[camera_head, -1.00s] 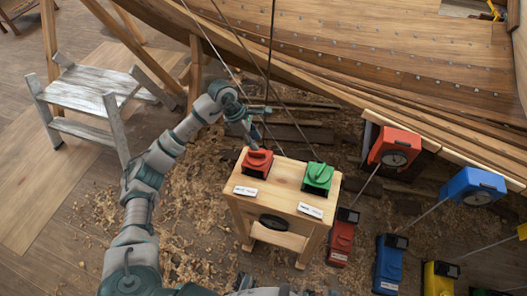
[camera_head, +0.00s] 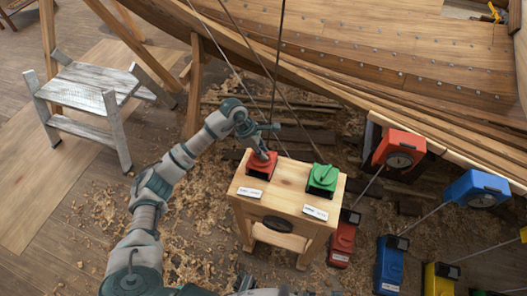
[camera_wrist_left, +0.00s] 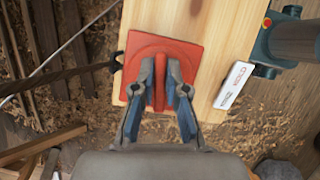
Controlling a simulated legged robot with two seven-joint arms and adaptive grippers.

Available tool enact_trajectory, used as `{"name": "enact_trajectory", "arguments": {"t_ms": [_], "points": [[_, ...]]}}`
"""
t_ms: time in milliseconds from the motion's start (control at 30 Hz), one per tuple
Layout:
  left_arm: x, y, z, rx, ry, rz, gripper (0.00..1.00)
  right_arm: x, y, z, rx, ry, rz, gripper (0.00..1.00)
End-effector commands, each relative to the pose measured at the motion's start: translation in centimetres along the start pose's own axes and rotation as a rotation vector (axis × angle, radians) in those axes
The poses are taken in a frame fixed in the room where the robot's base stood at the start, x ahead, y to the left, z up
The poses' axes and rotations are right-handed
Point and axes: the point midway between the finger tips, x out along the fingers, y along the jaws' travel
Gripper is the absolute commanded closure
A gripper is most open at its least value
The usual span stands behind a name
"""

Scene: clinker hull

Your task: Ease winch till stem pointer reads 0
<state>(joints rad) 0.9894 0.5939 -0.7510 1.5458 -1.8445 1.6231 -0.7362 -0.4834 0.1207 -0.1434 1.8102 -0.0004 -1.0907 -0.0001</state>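A red winch knob (camera_head: 261,166) and a green winch knob (camera_head: 322,178) sit side by side on a wooden stand (camera_head: 290,174), each with a small white label too small to read. My left gripper (camera_head: 266,156) reaches down onto the red knob. In the left wrist view, the left gripper's fingers (camera_wrist_left: 160,72) stand on both sides of the red knob's raised fin (camera_wrist_left: 159,92) and appear closed on it. Dial boxes, red (camera_head: 399,153) and blue (camera_head: 476,188), stand to the right. Their pointer readings are too small to tell.
The planked hull (camera_head: 380,60) fills the upper right, with lines running down to the stand. Red (camera_head: 342,240), blue (camera_head: 389,268) and yellow (camera_head: 437,280) boxes stand at lower right. A worn step stool (camera_head: 92,82) stands left. Shavings litter the floor.

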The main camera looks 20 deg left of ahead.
Motion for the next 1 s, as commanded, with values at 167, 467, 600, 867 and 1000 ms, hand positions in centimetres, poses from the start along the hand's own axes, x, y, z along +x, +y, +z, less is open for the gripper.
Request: {"name": "enact_trajectory", "arguments": {"t_ms": [167,467,600,867,1000], "points": [[-0.1,0.2,-0.7,-0.014,0.026,0.005,1.00,0.0,-1.4,-0.3,0.008,0.004,-0.023,0.44],[0.1,0.2,-0.1,-0.015,0.029,0.007,1.00,-0.1,-1.1,-0.5,0.007,0.008,-0.017,0.44],[0.1,0.2,0.1,-0.027,0.024,0.014,1.00,-0.1,-0.7,-0.7,0.006,0.013,-0.012,0.44],[0.0,0.1,0.4,-0.134,0.021,0.063,1.00,1.3,-0.8,0.2,0.004,0.003,-0.014,0.44],[-0.1,0.1,0.6,-0.236,0.020,0.109,1.00,2.3,-0.8,1.1,0.003,-0.003,-0.017,0.44]]}}
